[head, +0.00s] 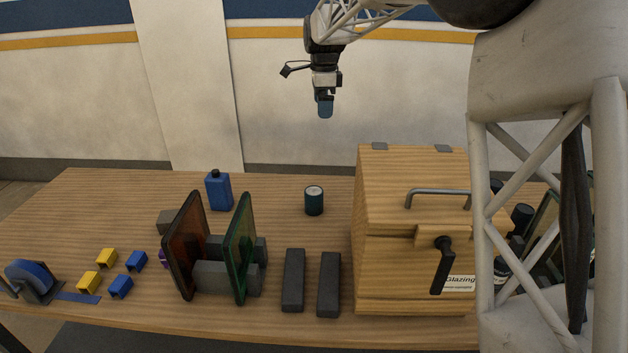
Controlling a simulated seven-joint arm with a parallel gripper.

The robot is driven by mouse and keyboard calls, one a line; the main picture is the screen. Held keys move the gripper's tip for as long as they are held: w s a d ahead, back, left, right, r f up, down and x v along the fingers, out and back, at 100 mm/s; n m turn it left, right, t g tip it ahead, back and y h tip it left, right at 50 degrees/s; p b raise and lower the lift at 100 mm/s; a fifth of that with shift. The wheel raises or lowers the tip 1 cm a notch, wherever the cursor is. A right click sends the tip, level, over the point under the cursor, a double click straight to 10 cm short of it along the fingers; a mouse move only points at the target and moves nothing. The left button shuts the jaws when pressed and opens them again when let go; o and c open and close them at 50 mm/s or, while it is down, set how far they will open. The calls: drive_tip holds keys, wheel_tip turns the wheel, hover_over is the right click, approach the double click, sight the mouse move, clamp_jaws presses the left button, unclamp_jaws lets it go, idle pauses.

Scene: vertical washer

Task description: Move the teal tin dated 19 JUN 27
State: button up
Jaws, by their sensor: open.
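A small upright tin (314,201) with a dark teal side and a pale lid stands on the wooden table, left of the wooden cabinet. Any date on it is too small to read. My gripper (325,110) hangs pointing down, high above the table and well above the tin, apart from it. It is seen nearly edge-on, with blue fingertips, and holds nothing that I can see. Several dark cylinders, one of them a dark can (522,217), stand right of the cabinet, partly hidden behind my arm; their labels cannot be read.
The wooden cabinet (385,200) has a handle on top and a black lever in front. Yellow clips (89,283) lie farther left. Table around the tin is clear.

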drive_tip(key=w+a+f+m, duration=0.1)
drive_tip(key=w+a+f, duration=0.1)
drive_tip(key=w+a, duration=0.1)
hover_over(313, 199)
drive_tip(key=w, duration=0.3)
wheel_tip(313, 199, down, 26)
drive_tip(key=shift+w+r, duration=0.1)
drive_tip(key=shift+w, duration=0.05)
drive_tip(key=shift+f, duration=3.9)
drive_tip(key=c, duration=1.1)
drive_tip(key=shift+c, duration=0.2)
drive_tip(key=shift+a, duration=0.15)
drive_tip(key=shift+a, duration=9.8)
